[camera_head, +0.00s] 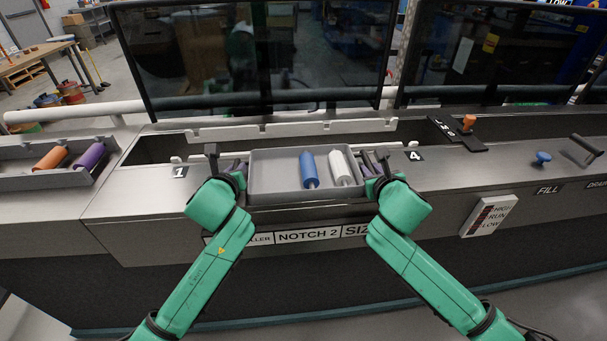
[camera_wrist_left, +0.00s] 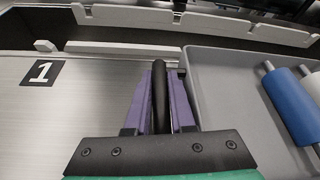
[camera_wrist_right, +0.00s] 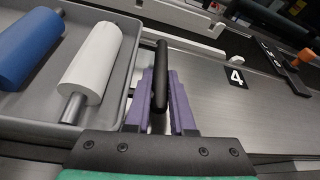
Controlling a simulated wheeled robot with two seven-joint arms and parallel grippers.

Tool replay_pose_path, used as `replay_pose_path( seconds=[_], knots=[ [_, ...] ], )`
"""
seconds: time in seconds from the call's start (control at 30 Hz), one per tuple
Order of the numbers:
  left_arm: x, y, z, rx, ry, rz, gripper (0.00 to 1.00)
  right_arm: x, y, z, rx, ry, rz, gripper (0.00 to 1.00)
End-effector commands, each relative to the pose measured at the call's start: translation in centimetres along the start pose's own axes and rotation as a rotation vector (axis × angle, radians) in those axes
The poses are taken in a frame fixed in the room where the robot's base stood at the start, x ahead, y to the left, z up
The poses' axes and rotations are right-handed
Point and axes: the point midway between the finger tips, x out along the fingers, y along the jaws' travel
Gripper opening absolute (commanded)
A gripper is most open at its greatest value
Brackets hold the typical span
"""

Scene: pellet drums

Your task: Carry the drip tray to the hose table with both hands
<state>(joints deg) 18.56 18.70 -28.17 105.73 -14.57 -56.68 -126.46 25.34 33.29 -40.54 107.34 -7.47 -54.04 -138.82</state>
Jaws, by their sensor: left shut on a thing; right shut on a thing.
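The grey drip tray (camera_head: 275,190) is in front of me at the metal counter, between my two grippers. A blue roller (camera_head: 309,170) and a white roller (camera_head: 341,168) lie in its right half; its left half is bare. My left gripper (camera_head: 228,168) is shut on the tray's left handle; the dark handle bar (camera_wrist_left: 160,95) shows between the purple fingers. My right gripper (camera_head: 373,163) is shut on the right handle, whose bar (camera_wrist_right: 160,75) shows between the fingers. The tray looks level. I cannot tell whether it touches the counter.
Behind the tray is a long slot with a notched pale rail (camera_head: 290,129), below dark glass panels (camera_head: 250,55). Another grey tray (camera_head: 75,178) with orange and purple rollers sits at left. An orange-knobbed lever (camera_head: 468,122) and blue knob (camera_head: 543,157) stand at right. A wooden table (camera_head: 35,58) is far left.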

Motion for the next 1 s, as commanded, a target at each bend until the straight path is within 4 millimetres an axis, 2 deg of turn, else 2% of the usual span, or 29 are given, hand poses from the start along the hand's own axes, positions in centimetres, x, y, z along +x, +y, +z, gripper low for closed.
replay_pose_path(
  seconds=[0.4, 0.8, 1.0],
  knots=[
    [-0.1, 0.1, 0.1, 0.0, 0.0, 0.002, 0.0, -0.1, -0.1, 0.1, 0.0, 0.001, -0.003, 0.0],
    [-1.9, -0.9, 4.8, 0.0, -0.001, 0.002, 0.0, -1.9, -1.1, 4.7, 0.0, -0.001, -0.003, 0.0],
    [-1.9, -0.9, 4.6, 0.0, -0.002, 0.002, 0.0, -1.9, -1.1, 4.6, 0.0, -0.001, -0.003, 0.0]
  ],
)
